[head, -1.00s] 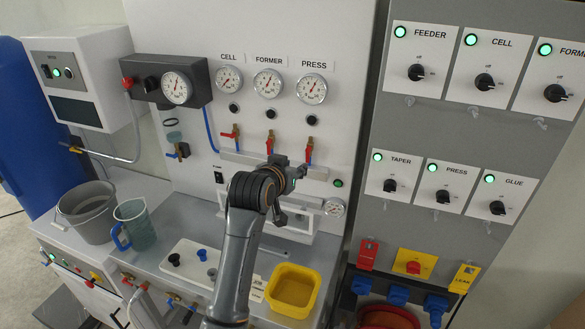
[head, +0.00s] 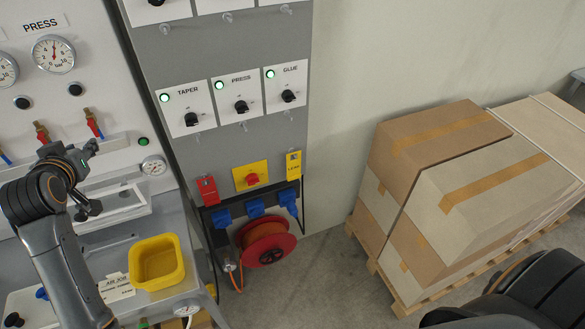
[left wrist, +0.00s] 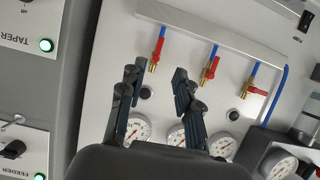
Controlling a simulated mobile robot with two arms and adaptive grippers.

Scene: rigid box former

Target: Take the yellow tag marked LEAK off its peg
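The yellow tag marked LEAK (head: 293,166) hangs at the lower right of the grey switch panel in the head view, right of the yellow plate with a red knob. Its lettering is too small to read clearly now. Its peg is hard to make out. My left gripper (head: 90,178) is well to the left of the tag, in front of the gauge board. In the left wrist view my left gripper (left wrist: 156,77) has its fingers apart with nothing between them. The tag is not in the wrist view. My right gripper is out of view; a dark part of me shows at the bottom right.
A red tag (head: 207,190) hangs left of the yellow switch plate (head: 251,177). Blue sockets (head: 255,207) and a red cable reel (head: 266,242) are below. A yellow bin (head: 158,262) stands on the bench. Boxes on a pallet (head: 408,278) stand right, with clear floor between.

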